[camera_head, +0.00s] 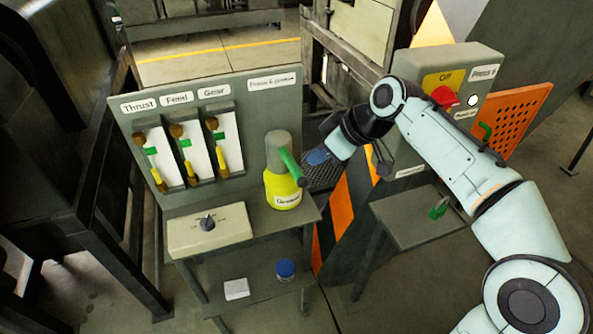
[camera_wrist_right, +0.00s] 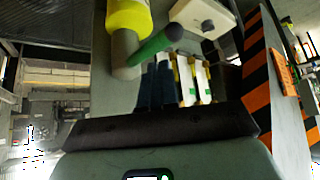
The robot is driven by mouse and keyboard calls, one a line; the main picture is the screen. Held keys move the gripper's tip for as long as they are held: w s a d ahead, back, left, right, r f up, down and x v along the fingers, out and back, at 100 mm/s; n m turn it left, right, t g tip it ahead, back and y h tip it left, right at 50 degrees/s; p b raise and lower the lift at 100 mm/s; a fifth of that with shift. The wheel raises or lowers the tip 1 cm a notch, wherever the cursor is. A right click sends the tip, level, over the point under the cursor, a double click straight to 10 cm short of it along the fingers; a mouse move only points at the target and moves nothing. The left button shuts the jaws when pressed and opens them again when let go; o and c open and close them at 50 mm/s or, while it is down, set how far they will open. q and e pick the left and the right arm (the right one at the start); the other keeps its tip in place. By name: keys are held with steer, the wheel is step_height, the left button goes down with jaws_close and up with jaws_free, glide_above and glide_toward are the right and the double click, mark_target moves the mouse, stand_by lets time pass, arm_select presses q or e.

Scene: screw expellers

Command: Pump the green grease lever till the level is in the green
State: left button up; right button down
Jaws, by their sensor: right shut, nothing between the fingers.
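The grease pump (camera_head: 283,190) is a yellow can with a grey head, standing on the right end of a grey bench. Its green lever (camera_head: 289,164) slopes down to the right and ends in a dark knob. In the right wrist view the lever (camera_wrist_right: 153,48) lies just beyond the fingertips. My right gripper (camera_head: 312,168) is shut and empty, close beside the lever's knob; I cannot tell whether they touch. Its blue fingers also show in the wrist view (camera_wrist_right: 157,82). Three sight gauges labelled Thrust (camera_head: 151,157), Feed (camera_head: 190,150) and Gear (camera_head: 225,145) have green bands. My left gripper is out of view.
A beige box with a dark knob (camera_head: 209,230) stands left of the pump. A blue-lidded jar (camera_head: 285,269) and white block (camera_head: 236,289) are on the lower shelf. A control box with a red switch (camera_head: 445,96) stands behind my right arm.

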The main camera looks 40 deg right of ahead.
mark_target(297, 170)
steer(key=b+x, duration=0.1)
steer(key=x, duration=0.2)
steer(key=shift+f, duration=0.25)
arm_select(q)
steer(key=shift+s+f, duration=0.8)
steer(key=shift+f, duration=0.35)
arm_select(e)
steer(key=shift+w+a+f, duration=0.15)
steer(key=shift+w+f, duration=0.25)
steer(key=shift+f, duration=0.05)
